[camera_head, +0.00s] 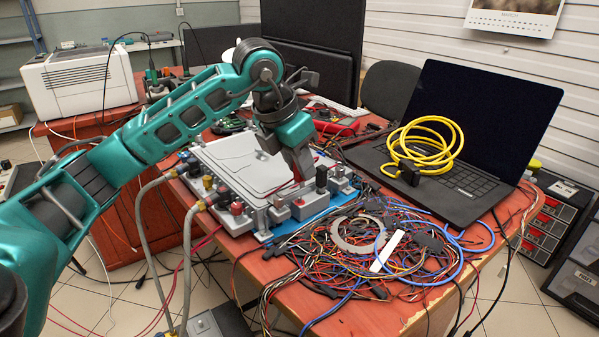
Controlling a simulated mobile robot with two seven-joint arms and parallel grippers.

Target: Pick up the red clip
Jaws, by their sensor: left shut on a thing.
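My left arm comes in from the left, and its teal and grey gripper (302,168) points down over the right part of a grey metal unit (245,160) on the table. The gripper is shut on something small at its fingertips. A little red shows beside the fingertips, which fits the red clip, but the fingers hide most of it. I cannot tell whether it is clear of the unit's fittings. My right gripper is not in view.
A tangle of coloured wires (340,262) covers the table's front right. An open laptop (470,140) with a yellow cable coil (428,145) stands behind it. Grey hoses (186,250) hang from the unit's left front. A white printer (78,82) is at the back left.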

